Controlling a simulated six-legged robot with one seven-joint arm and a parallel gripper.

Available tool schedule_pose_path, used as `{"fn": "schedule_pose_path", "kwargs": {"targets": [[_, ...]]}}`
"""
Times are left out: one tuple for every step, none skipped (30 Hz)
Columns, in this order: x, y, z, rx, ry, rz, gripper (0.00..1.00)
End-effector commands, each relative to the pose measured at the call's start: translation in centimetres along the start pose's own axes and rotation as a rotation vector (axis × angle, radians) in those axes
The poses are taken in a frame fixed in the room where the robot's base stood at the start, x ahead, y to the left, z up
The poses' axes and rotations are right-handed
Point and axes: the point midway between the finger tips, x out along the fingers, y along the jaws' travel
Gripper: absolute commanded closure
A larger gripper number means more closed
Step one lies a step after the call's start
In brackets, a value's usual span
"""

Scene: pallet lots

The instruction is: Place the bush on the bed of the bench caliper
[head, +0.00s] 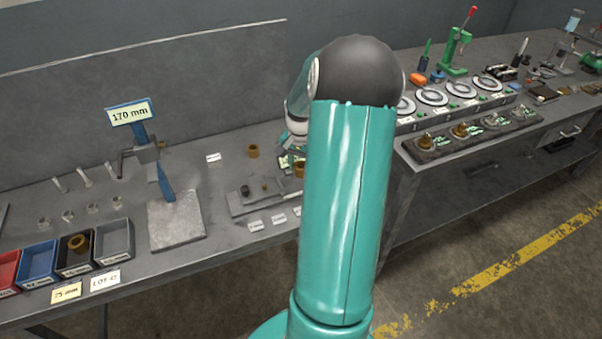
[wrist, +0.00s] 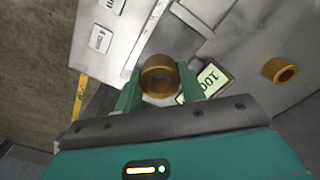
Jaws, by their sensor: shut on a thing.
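In the wrist view, my gripper (wrist: 161,84) is shut on a bronze ring-shaped bush (wrist: 160,76), its bore facing the camera. The held bush also shows in the head view (head: 299,169), half hidden by my arm. Beside it lies a small pale-green readout (wrist: 211,79) with digits like "100", likely part of the bench caliper; its bed is not clearly told apart from the grey metal plates. A second bronze bush (wrist: 279,70) stands apart on the bench to the right, and in the head view (head: 253,151). Whether the held bush touches anything below is unclear.
A grey plate (head: 234,209) with small pegs lies on the bench, white cards (head: 278,218) before it. A blue stand (head: 143,132) reading "170 mm" rises at left. Small bins (head: 115,240) line the front left edge; one holds a bush.

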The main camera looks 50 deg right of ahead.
Motion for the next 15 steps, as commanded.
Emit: {"fn": "schedule_pose_path", "kwargs": {"targets": [[0.4,-0.1,-0.3,-0.001,-0.001,0.0,0.88],[0.6,-0.1,-0.5,-0.001,-0.001,0.0,0.88],[0.8,-0.2,-0.6,-0.001,0.0,0.0,0.88],[0.9,-0.2,-0.7,-0.001,0.001,0.0,0.88],[1.0,-0.2,-0.8,-0.001,0.001,0.0,0.88],[1.3,-0.3,-1.0,-0.001,0.0,0.0,0.88],[1.6,-0.4,-1.1,-0.001,-0.001,0.0,0.88],[2.0,-0.4,-1.1,0.0,-0.002,0.001,0.88],[2.7,-0.3,-1.1,0.0,-0.002,0.001,0.88],[3.2,-0.3,-1.1,0.0,-0.002,0.002,0.88],[3.6,-0.3,-1.1,0.0,-0.003,0.002,0.88],[4.1,-0.3,-1.1,0.0,-0.001,0.0,0.88],[4.3,-0.3,-1.1,0.0,0.0,0.0,0.88],[4.5,-0.3,-1.1,0.0,0.001,0.0,0.88],[4.5,-0.3,-1.2,0.0,0.001,0.0,0.88]]}}
